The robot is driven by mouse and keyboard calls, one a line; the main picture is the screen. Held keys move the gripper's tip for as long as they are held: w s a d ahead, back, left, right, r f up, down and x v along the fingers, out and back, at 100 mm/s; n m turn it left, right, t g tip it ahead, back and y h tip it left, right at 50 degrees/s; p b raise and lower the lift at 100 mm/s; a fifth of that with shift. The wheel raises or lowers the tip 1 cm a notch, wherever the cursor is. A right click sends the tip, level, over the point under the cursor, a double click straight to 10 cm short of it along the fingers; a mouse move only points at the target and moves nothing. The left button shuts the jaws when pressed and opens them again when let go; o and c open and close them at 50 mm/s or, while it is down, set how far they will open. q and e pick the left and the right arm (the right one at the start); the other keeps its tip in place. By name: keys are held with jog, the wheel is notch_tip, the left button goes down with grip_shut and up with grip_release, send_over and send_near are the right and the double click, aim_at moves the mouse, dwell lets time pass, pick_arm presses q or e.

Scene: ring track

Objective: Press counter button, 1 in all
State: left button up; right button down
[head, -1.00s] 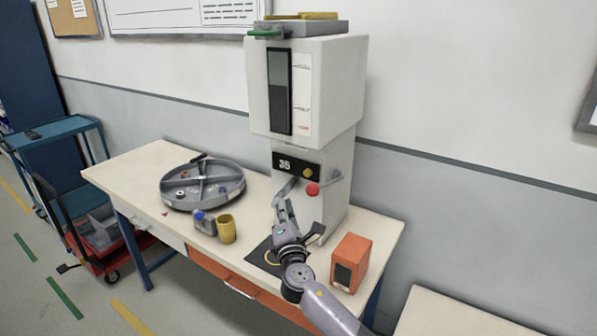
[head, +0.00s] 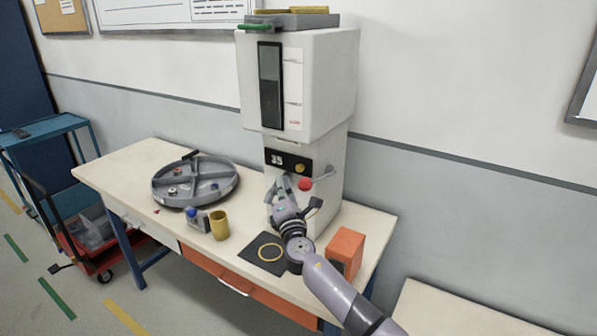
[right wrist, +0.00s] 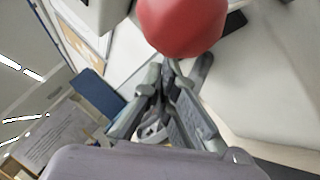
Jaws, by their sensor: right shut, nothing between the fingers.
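The white machine (head: 325,190) stands on the bench and carries a dark counter panel with white digits (head: 277,159) that look like 35. A round yellow button (head: 299,169) sits at the right of the panel. A red ball knob (head: 305,184) on a lever is just below it, and shows large in the right wrist view (right wrist: 182,22). My right gripper (head: 279,183) is shut and empty, in front of the machine just below the panel, left of the knob. In the wrist view its fingertips (right wrist: 178,66) lie just under the knob; contact cannot be told. The left gripper is out of view.
A grey round tray (head: 222,197) with small parts, a yellow cup (head: 219,225) and a small grey item with a blue top (head: 191,212) stand to the left. A black mat (head: 243,249) with a yellow ring lies in front. An orange box (head: 346,248) stands right of my wrist.

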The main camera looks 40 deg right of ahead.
aim_at(300, 168)
jog(key=shift+w+d+b, duration=0.25)
jog(key=shift+d, duration=0.4)
jog(key=shift+w+d+b, duration=0.2)
jog(key=shift+w+d, duration=0.1)
jog(key=shift+d, duration=0.35)
jog(key=shift+w+d+b, duration=0.25)
jog(key=shift+d, duration=0.4)
jog(key=shift+w+d+r, duration=0.1)
jog(key=shift+w+d, duration=0.05)
jog(key=shift+d, duration=0.15)
